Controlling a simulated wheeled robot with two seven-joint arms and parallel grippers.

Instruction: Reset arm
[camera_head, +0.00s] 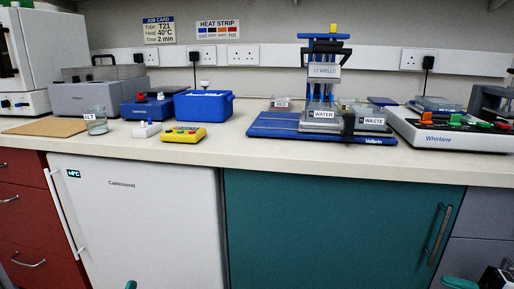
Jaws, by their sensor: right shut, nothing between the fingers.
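My right gripper (462,283) shows at the bottom right edge, low in front of the cabinets and below the bench top. It is shut and empty, and most of it is cut off by the frame. A small teal tip (130,285) at the bottom edge, left of centre, looks like part of my left gripper. Too little of it shows to tell its state. Both are well apart from everything on the bench (225,150).
The bench holds a blue pipetting stand (270,125) with WATER and WASTE troughs, a white Whirlane machine (440,139), a blue box (204,106), a yellow block (183,135) and a glass beaker (97,127). A white fridge (140,220) and teal cabinet (320,225) stand below.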

